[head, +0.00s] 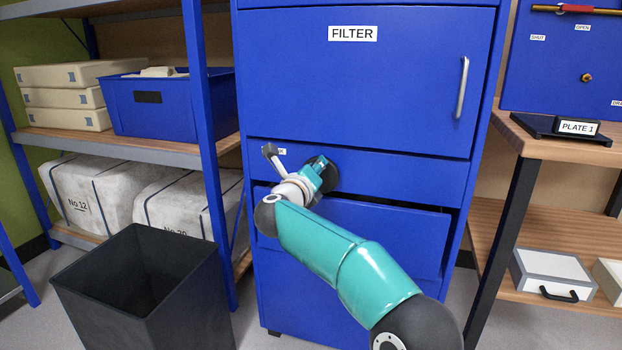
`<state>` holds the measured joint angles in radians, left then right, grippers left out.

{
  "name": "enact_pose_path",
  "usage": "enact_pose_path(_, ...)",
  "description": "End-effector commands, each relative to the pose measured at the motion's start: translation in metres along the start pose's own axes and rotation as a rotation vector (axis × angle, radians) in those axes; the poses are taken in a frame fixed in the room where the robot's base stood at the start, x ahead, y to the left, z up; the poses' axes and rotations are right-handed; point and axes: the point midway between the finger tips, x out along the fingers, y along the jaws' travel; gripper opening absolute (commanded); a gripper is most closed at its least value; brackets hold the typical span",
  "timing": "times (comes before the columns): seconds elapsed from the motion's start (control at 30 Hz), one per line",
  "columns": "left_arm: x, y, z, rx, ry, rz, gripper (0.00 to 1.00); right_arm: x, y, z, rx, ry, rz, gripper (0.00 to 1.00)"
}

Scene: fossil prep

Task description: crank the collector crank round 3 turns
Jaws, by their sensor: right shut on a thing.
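The blue collector cabinet (400,75) stands in the middle with a FILTER label on its upper door. The collector crank shows as a dark round part (331,178) on the band below that door, mostly hidden behind my right gripper. My right gripper (320,172) is at the crank, shut on it; the fingertips and crank handle are hard to make out. A thin grey rod with a dark end (271,151) stands up beside my wrist and partly covers a small white label. My left gripper is not in view.
A blue drawer (400,228) below the crank stands slightly open. A black bin (150,290) is on the floor at left, near shelves with a blue crate (165,120). A wooden bench (560,148) with a PLATE 1 sign stands at right.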

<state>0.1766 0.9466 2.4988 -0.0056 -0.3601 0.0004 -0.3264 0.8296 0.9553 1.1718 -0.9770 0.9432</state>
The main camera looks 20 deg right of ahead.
Motion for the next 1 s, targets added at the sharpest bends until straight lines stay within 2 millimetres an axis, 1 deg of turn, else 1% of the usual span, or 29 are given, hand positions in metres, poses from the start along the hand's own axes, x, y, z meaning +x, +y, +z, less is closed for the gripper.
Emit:
enact_pose_path(0.03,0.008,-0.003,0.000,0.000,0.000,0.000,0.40,0.000,0.006,-0.009,0.042,0.010,0.005,0.00)
enact_pose_path(0.1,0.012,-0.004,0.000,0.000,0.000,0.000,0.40,0.000,0.005,-0.010,0.106,0.010,0.006,0.00)
enact_pose_path(0.3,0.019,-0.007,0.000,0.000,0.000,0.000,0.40,0.000,0.001,-0.012,0.263,0.009,0.008,0.00)
enact_pose_path(0.5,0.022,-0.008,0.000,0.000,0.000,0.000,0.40,0.000,-0.001,-0.015,0.373,0.010,0.010,0.00)
enact_pose_path(0.7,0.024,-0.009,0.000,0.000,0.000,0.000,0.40,0.000,-0.001,-0.016,0.431,0.010,0.011,0.00)
enact_pose_path(1.0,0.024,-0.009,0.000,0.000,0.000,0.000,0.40,0.000,-0.001,-0.016,0.448,0.009,0.013,0.00)
